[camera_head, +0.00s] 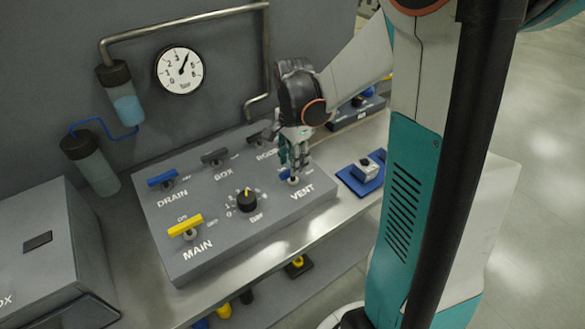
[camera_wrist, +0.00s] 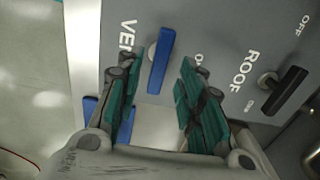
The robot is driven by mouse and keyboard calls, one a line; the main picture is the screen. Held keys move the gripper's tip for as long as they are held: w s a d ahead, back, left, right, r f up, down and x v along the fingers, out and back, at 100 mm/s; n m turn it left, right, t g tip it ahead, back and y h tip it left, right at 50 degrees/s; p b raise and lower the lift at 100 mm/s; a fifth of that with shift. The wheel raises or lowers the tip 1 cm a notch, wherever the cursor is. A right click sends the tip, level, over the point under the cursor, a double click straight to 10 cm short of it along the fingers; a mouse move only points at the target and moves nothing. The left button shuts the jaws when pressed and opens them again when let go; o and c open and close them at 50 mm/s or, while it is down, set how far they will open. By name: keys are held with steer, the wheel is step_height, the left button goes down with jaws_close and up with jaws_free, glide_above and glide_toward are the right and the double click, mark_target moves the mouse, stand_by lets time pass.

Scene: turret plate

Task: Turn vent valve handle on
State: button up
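The vent valve handle is a blue bar (camera_wrist: 161,60) on a pale round hub beside the lettering "VENT" on the grey panel. In the head view a bit of blue handle (camera_head: 285,175) shows under my gripper (camera_head: 294,167), which mostly hides it. In the wrist view my gripper (camera_wrist: 156,72) is open, with its green-padded fingers on either side of the bar. A gap shows on each side of the bar, and the bar runs roughly lengthwise between the fingers. I cannot tell how far the fingertips are above the panel.
The grey panel (camera_head: 270,222) also carries the black roof handle (camera_wrist: 287,91), the dark box handle (camera_head: 214,156), the blue drain handle (camera_head: 163,177), the yellow main handle (camera_head: 186,225) and a black knob (camera_head: 247,200). A blue tray (camera_head: 351,182) with a metal block lies right of it.

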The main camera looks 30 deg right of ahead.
steer(key=shift+f, duration=1.2)
jaws_close()
